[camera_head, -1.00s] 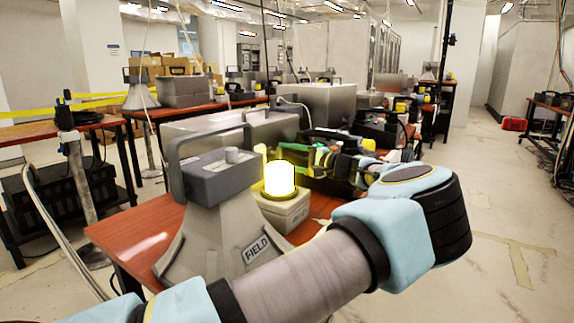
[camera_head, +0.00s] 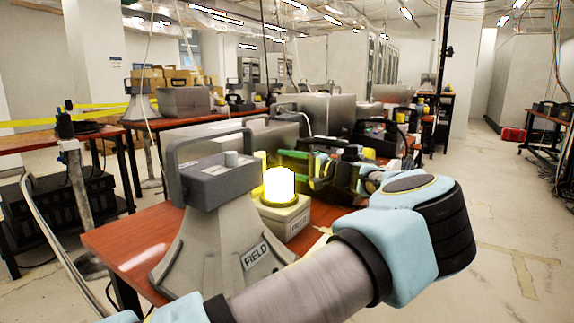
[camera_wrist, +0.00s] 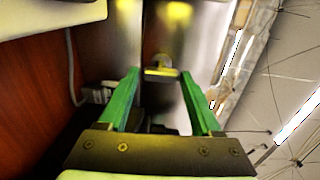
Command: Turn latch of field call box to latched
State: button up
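In the wrist view a small latch-like fitting (camera_wrist: 160,72) with a yellowish round part sits on a grey metal front (camera_wrist: 115,35). My gripper (camera_wrist: 160,75) is open, its two green fingers on either side of that fitting; contact cannot be told. In the head view my gripper (camera_head: 296,161) is behind the lit yellow lamp (camera_head: 279,185), facing left toward a grey metal box (camera_head: 262,133). Which box is the field call box is not certain, and the latch is hidden in the head view.
A grey horn (camera_head: 215,245) marked FIELD, with a tall handle, stands at the front of the red-brown table (camera_head: 130,240). Another grey metal box (camera_head: 328,113) stands behind. Open floor (camera_head: 500,240) lies to the right.

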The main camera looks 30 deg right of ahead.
jog(key=o, duration=0.3)
jog(key=shift+o, duration=0.2)
jog(key=v, duration=1)
jog(key=shift+s+d, duration=0.2)
jog(key=shift+s, duration=0.15)
